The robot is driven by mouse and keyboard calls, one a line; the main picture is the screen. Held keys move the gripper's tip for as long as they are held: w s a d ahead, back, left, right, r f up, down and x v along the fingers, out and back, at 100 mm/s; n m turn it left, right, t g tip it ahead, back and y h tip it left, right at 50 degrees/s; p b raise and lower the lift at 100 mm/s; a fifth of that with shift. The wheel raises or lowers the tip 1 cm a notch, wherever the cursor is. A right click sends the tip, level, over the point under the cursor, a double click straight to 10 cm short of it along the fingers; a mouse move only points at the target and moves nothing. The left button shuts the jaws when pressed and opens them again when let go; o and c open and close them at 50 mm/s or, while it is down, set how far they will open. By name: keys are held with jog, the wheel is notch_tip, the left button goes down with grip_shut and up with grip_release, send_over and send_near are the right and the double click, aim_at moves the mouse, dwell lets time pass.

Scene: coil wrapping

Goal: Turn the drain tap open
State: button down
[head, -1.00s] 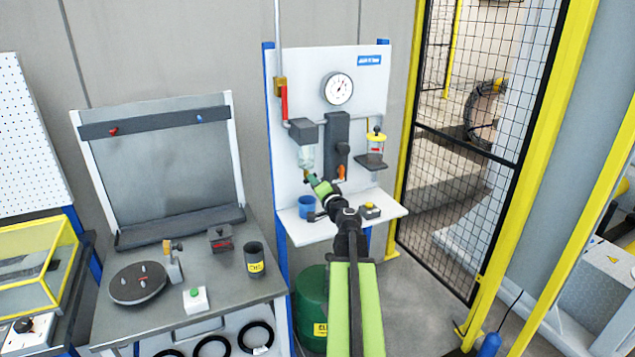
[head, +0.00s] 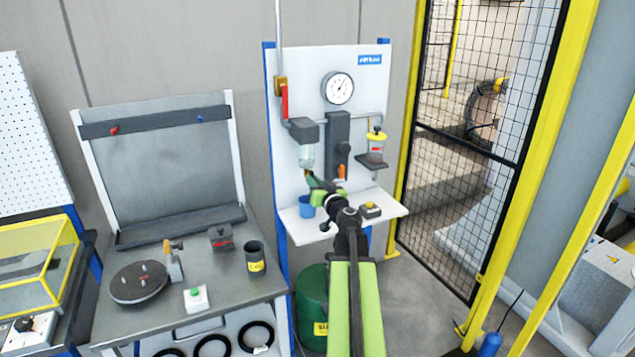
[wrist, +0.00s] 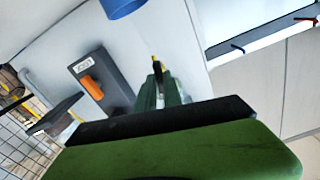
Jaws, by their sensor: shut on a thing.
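A panel (head: 365,100) holds a filter unit with a grey head (head: 303,131) and a clear bowl (head: 307,157). The drain tap is under this bowl, mostly hidden by my gripper in the head view. In the wrist view a small yellow and black piece, seemingly the drain tap (wrist: 156,64), shows at the tips of my green fingers. My gripper (head: 310,178) is shut on it, just below the bowl; it also shows in the wrist view (wrist: 158,82). How far the tap is turned cannot be told.
A blue cup (head: 306,207) stands on the white shelf (head: 300,232) below the bowl. A button box (head: 370,210) sits on the shelf. A mesh fence (head: 470,120) stands further right.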

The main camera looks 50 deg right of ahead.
jog(key=shift+n, duration=1.1)
jog(key=c, duration=1.8)
grip_release()
jog(key=shift+d+f, duration=0.1)
jog(key=shift+d, duration=0.05)
jog(key=shift+o, duration=0.2)
jog(key=shift+s+a, duration=0.1)
jog(key=shift+a, duration=0.1)
